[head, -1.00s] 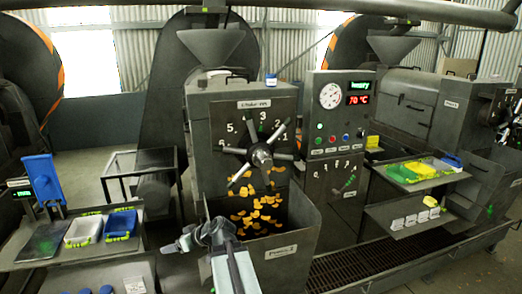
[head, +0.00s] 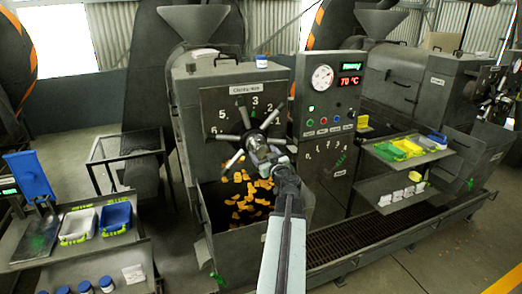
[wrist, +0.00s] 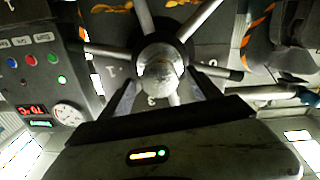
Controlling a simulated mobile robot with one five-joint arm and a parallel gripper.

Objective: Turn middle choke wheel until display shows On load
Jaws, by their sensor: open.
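The middle choke wheel (head: 244,118) is a dark hub with several metal spokes, on the front of the middle expeller under a numbered dial. My gripper (head: 268,155) is in front of the wheel, near its hub. In the wrist view the wheel hub (wrist: 160,68) shows between the two spread fingers of my gripper (wrist: 163,90). The fingers are open, and I cannot tell whether they touch the hub or a spoke. The display (head: 351,67) right of the wheel has a green line that seems to read "Heavy", above a red "70 °C".
Orange pieces (head: 247,197) lie in the open bin below the wheel. A round gauge (head: 322,77) and coloured buttons are on the panel. Shelves with coloured trays (head: 402,148) are at right. A bench with a white tray (head: 78,226) and blue tray stands at left.

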